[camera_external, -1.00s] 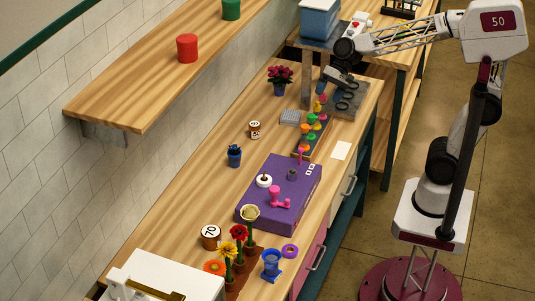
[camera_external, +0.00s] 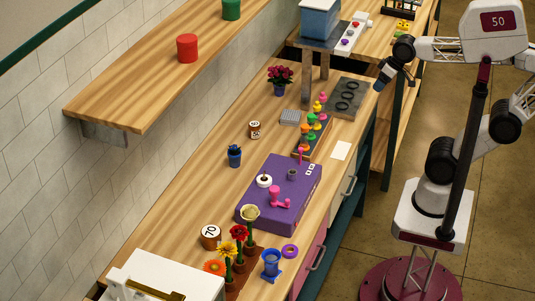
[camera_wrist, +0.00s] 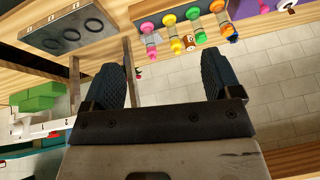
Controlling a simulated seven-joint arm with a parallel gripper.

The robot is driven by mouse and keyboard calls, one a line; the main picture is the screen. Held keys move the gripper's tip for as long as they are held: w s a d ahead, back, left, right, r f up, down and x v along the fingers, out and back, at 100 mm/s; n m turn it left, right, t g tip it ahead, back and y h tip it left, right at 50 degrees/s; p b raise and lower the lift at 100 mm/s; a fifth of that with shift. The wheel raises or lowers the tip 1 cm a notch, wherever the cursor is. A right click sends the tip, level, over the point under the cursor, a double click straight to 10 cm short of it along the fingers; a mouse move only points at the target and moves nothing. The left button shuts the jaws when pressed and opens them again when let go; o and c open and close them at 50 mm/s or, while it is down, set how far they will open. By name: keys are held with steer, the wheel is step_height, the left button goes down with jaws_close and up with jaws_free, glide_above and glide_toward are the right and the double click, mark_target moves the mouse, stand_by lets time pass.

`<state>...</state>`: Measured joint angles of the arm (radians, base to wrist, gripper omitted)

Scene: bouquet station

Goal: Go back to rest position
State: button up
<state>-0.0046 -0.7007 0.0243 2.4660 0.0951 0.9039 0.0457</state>
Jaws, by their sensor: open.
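My gripper (camera_external: 394,80) is at the upper right in the external view, off the right edge of the workbench near its far end. In the wrist view its two dark fingers (camera_wrist: 171,82) are spread wide with nothing between them. The grey plate with dark rings (camera_external: 348,97) lies on the bench to the left of my gripper, apart from it. It also shows at the upper left of the wrist view (camera_wrist: 72,37).
A rack of colourful bottles (camera_external: 311,131) stands beside the plate. A purple box (camera_external: 255,205), flowers (camera_external: 238,240) and a blue vase (camera_external: 271,262) are nearer. A blue container (camera_external: 320,20) sits on a raised stand.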

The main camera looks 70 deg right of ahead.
step_height(320, 180, down, 9)
steer(key=s+d+g+h, duration=0.1)
steer(key=d+g, duration=0.1)
steer(key=shift+n+g, duration=0.3)
steer(key=shift+n, duration=0.1)
stand_by(0.4)
